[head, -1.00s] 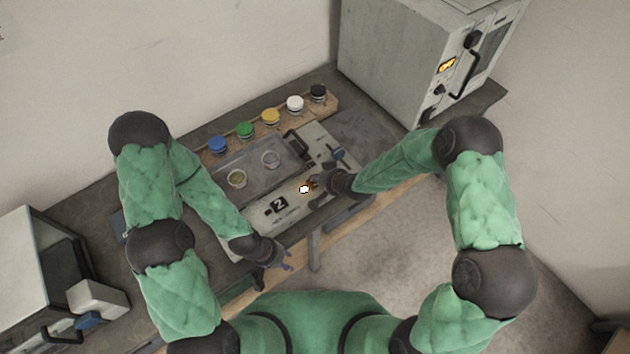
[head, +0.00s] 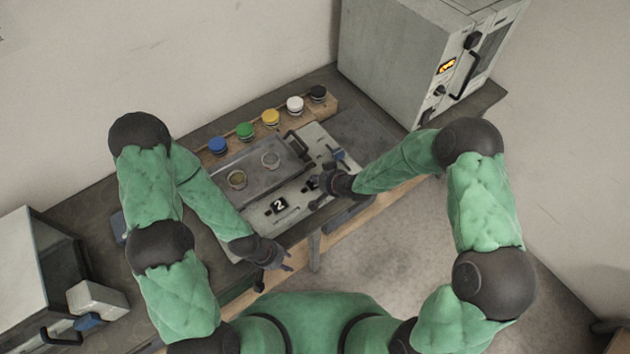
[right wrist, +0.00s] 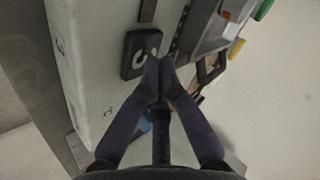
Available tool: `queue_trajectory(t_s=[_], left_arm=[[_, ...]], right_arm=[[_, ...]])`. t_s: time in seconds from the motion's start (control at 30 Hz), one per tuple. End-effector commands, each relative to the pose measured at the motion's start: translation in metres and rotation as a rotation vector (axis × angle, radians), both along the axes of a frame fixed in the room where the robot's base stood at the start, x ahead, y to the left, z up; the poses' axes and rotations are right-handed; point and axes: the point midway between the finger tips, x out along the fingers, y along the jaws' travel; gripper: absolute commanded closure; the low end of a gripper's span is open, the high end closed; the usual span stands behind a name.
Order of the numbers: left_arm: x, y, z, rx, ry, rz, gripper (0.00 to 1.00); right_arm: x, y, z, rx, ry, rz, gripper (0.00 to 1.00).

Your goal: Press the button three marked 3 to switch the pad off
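A pale control panel (head: 290,213) lies along the table's front edge, with a black plate marked 2 (head: 279,205) on it. A second dark plate (head: 310,185) sits to its right, partly hidden by my right gripper (head: 318,183). In the right wrist view a black plate with a white numeral, seemingly a 3 (right wrist: 140,50), lies at the fingertips of my right gripper (right wrist: 160,62). Its fingers are together with nothing between them; I cannot tell whether they touch the plate. My left gripper (head: 284,264) hangs by the panel's front edge, too small to read.
A grey tray (head: 245,160) with two small round dishes lies behind the panel. Several coloured-lid jars (head: 245,130) stand in a wooden rack at the back. A large grey oven-like box (head: 390,60) is at back right, another appliance (head: 40,270) at left.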

Motion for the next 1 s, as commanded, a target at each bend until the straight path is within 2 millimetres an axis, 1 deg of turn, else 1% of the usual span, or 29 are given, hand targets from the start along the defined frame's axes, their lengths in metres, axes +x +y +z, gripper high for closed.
queue_trajectory(t_s=[0.03,0.13,0.47,0.57,1.0], left_arm=[[0.0,0.0,0.003,0.0,0.0,0.0,0.6],[0.0,0.0,0.006,0.0,0.0,0.0,0.6],[0.0,0.0,0.006,0.0,0.0,0.0,0.6],[0.0,0.0,0.008,0.0,0.0,0.0,0.6],[0.0,0.0,0.033,0.0,0.0,0.0,0.6]], right_arm=[[0.0,0.0,0.004,0.0,-0.001,-0.001,1.0],[0.0,0.0,0.009,0.0,-0.001,-0.001,1.0],[0.0,0.0,0.01,0.0,-0.001,-0.001,1.0],[0.0,0.0,0.013,0.0,-0.001,0.0,1.0],[0.0,0.0,0.049,0.001,-0.002,0.0,1.0]])
